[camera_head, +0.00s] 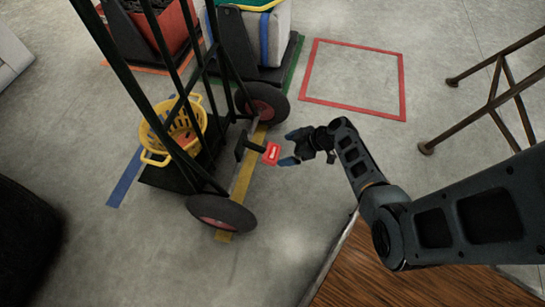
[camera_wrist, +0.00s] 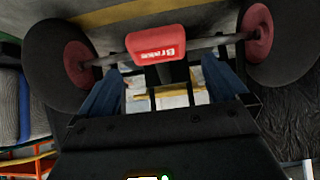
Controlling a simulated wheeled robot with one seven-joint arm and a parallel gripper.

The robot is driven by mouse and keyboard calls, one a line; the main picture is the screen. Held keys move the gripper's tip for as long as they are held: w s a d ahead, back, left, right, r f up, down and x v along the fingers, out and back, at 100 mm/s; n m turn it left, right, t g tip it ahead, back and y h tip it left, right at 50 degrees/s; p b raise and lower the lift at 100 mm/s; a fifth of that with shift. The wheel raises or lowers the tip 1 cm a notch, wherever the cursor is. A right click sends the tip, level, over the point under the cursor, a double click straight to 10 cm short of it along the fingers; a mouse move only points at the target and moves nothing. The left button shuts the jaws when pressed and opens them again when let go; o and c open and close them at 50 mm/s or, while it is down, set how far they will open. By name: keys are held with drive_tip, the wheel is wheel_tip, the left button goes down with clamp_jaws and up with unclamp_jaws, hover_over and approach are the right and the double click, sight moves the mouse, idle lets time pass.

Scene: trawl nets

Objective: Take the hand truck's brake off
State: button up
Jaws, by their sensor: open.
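The hand truck (camera_head: 115,68) stands upright on the concrete floor with a dark green frame and two black wheels with red hubs. Its red brake block (camera_head: 271,153) sticks out from the axle between the wheels. In the wrist view the brake block (camera_wrist: 156,44) bears white lettering, with a wheel on each side. My gripper (camera_head: 291,148) is open, just right of the block, its blue fingertips pointing toward it. In the wrist view my gripper (camera_wrist: 160,72) has one finger on either side of the block's line, apart from it. I cannot tell the exact gap.
A yellow basket (camera_head: 158,140) sits on the truck's base plate. Crates on dark trolleys, one with a red crate (camera_head: 165,25), stand behind. A red square outline (camera_head: 352,78) encloses clear floor. A brown metal rail (camera_head: 490,100) is at right, and a wooden surface (camera_head: 385,275) is below my arm.

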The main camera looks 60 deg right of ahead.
sight(273, 152)
drive_tip(key=b+x, duration=0.3)
drive_tip(key=x, duration=0.5)
drive_tip(key=shift+w+d, duration=0.1)
drive_tip(key=shift+d, duration=0.05)
drive_tip(key=shift+r, duration=0.1)
